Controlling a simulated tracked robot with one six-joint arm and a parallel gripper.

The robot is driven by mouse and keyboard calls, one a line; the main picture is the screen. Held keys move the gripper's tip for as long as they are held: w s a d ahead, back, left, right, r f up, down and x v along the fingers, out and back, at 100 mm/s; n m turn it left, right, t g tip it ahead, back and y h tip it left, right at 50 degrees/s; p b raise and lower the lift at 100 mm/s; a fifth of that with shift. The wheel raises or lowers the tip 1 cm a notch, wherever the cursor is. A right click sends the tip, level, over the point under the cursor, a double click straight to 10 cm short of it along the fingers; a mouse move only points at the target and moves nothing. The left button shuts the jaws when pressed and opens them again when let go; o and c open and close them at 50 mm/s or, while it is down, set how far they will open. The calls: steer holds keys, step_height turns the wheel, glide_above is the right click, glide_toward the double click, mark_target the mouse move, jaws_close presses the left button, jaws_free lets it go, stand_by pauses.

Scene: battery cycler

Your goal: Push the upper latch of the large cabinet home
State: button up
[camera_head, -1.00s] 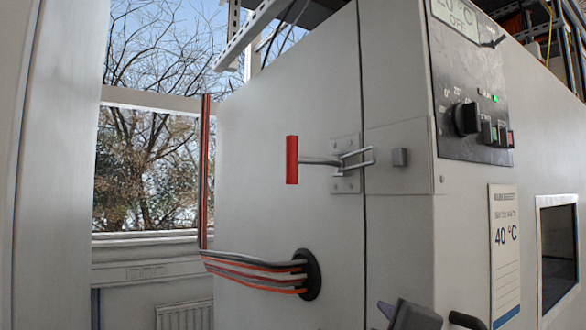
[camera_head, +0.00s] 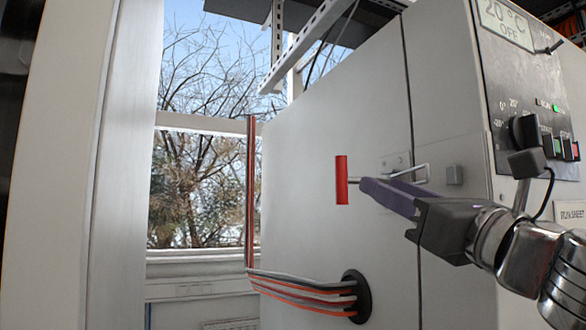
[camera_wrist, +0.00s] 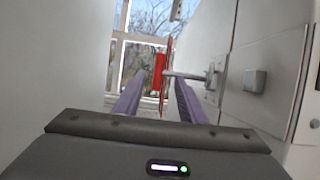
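The upper latch has a red upright handle (camera_head: 342,180) on a metal rod, a mounting plate (camera_head: 396,162) and a wire loop (camera_head: 427,169). The loop's end lies left of the small grey catch block (camera_head: 454,175), with a gap in the picture. My gripper (camera_head: 364,186) reaches in from the right, fingertips just right of the handle in the head view, hiding part of the rod and plate. In the wrist view, the fingers of my gripper (camera_wrist: 157,86) are apart, and the red handle (camera_wrist: 159,70) shows between and beyond their tips. Contact cannot be told.
The large cabinet (camera_head: 310,150) fills the right side. A cable bundle (camera_head: 300,293) enters a round port (camera_head: 356,296) below the latch. A control panel with a black knob (camera_head: 524,131) is at upper right. A window (camera_head: 195,190) and wall stand left.

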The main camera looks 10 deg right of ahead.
mark_target(346, 168)
steer(key=shift+w, duration=0.15)
steer(key=shift+x, duration=6.8)
jaws_close()
